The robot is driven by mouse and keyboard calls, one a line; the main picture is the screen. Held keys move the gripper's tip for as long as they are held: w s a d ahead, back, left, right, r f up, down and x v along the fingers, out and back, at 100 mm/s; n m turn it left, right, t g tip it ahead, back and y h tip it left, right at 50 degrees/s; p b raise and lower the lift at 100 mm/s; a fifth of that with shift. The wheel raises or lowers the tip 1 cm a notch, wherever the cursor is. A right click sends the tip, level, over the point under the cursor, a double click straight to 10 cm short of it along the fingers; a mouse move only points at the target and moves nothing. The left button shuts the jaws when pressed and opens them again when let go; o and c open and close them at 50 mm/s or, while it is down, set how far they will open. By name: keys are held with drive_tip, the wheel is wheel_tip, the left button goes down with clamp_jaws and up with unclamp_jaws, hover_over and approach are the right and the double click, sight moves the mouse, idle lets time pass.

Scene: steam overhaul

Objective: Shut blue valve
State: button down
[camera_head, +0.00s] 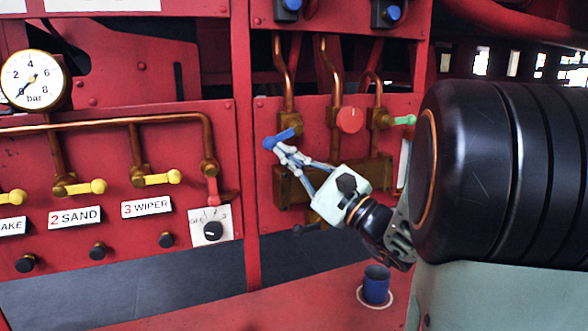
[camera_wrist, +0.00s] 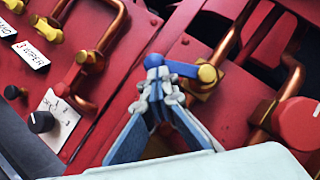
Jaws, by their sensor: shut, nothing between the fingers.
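The blue valve lever (camera_head: 281,138) sits on a brass valve body at the foot of a copper pipe, on the right red panel. It points left and slightly down from its brass hub. In the wrist view the blue lever (camera_wrist: 183,68) runs from the fingertips to the hub on the right. My gripper (camera_head: 279,150) is shut, with its tips at the lever's free end, close to or touching it; I cannot tell which. In the wrist view my gripper (camera_wrist: 153,75) covers part of the lever's end.
A red round knob (camera_head: 350,120) and a green lever (camera_head: 403,120) are right of the blue valve. A red lever (camera_head: 212,189) and several yellow levers (camera_head: 160,178) line the left panel. A gauge (camera_head: 34,79) hangs upper left. A blue cup (camera_head: 376,285) stands below.

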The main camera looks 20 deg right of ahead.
drive_tip(key=shift+a+r+b, duration=0.55)
drive_tip(key=shift+r+b, duration=0.1)
drive_tip(key=shift+b, duration=0.1)
drive_tip(key=shift+a, duration=0.2)
idle(0.4)
drive_tip(key=w+d+f+b+v, duration=0.1)
drive_tip(key=b+v, duration=0.3)
drive_tip(key=v, duration=0.9)
drive_tip(key=shift+w+d+f+m, duration=0.2)
drive_tip(key=shift+w+f+m, duration=0.15)
drive_tip(key=shift+f, duration=0.35)
